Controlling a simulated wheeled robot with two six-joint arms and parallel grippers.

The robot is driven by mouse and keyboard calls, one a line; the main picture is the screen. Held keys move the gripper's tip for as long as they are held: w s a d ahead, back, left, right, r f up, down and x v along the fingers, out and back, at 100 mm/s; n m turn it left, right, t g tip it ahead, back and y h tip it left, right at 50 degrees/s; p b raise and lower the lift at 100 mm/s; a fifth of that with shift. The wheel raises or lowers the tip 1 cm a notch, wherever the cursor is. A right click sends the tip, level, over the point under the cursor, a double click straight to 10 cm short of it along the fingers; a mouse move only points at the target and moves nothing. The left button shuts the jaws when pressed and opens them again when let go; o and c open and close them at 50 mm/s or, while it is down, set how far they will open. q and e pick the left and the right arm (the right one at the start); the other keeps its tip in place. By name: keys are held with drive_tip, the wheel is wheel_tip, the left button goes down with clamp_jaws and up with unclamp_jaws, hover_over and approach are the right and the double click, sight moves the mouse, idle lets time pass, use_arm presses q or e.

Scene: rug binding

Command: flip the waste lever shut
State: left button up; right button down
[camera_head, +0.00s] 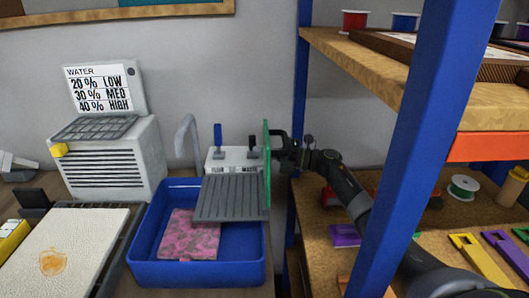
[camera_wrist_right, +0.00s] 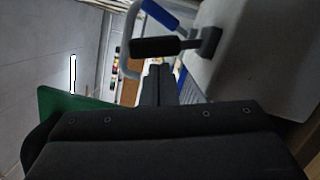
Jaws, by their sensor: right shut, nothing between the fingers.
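A white box (camera_head: 232,157) behind the blue tub carries two levers. The blue-handled lever (camera_head: 217,135) stands upright on the left. My right gripper (camera_head: 277,147) is beside the black lever, by the green panel. Its fingers (camera_wrist_right: 157,82) are shut and empty. My left gripper is not in view.
A green upright panel (camera_head: 267,180) stands close to my right gripper. The blue tub (camera_head: 200,275) holds a pink patterned piece (camera_head: 190,235) under a grey ribbed board (camera_head: 230,197). A blue shelf post (camera_head: 400,150) stands right, before my right arm. A vented machine (camera_head: 115,160) stands left.

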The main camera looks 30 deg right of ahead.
drive_tip(key=shift+r, duration=0.1)
drive_tip(key=shift+w+r+m+p, duration=0.1)
drive_tip(key=shift+m+p, duration=0.25)
drive_tip(key=shift+m, duration=0.05)
